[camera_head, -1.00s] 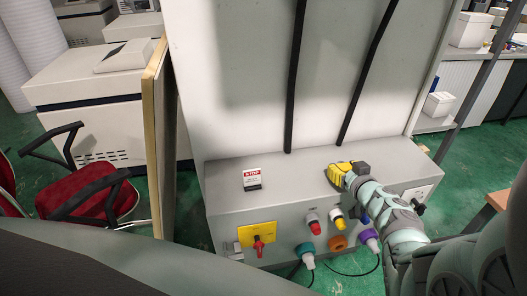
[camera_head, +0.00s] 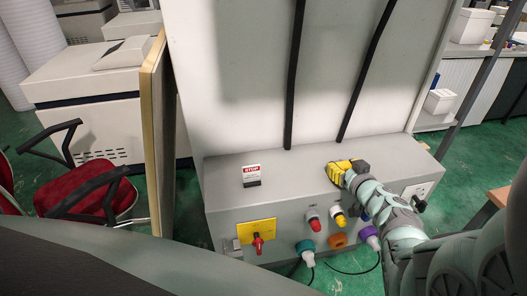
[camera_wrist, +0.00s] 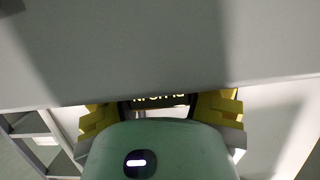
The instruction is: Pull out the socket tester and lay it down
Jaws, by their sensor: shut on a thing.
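My gripper (camera_head: 340,174) has yellow, ridged fingers. It is low over the top of the grey box, right of the middle. In the wrist view its fingers show on both sides of a dark thing with yellow letters (camera_wrist: 160,100), probably the socket tester, on which they are shut. My gripper's body hides most of it. I cannot tell whether it touches the box. A white socket plate (camera_head: 424,188) is on the box's right front, partly behind my arm. A black piece (camera_head: 420,205) sticks out by it; I cannot tell what it is.
The grey box (camera_head: 225,174) has a bare top on both sides of a small STOP sign (camera_head: 251,175). Its front bears a red switch on a yellow plate (camera_head: 258,240) and several coloured plugs and sockets, some with cables. A tall white panel (camera_head: 240,80) stands behind.

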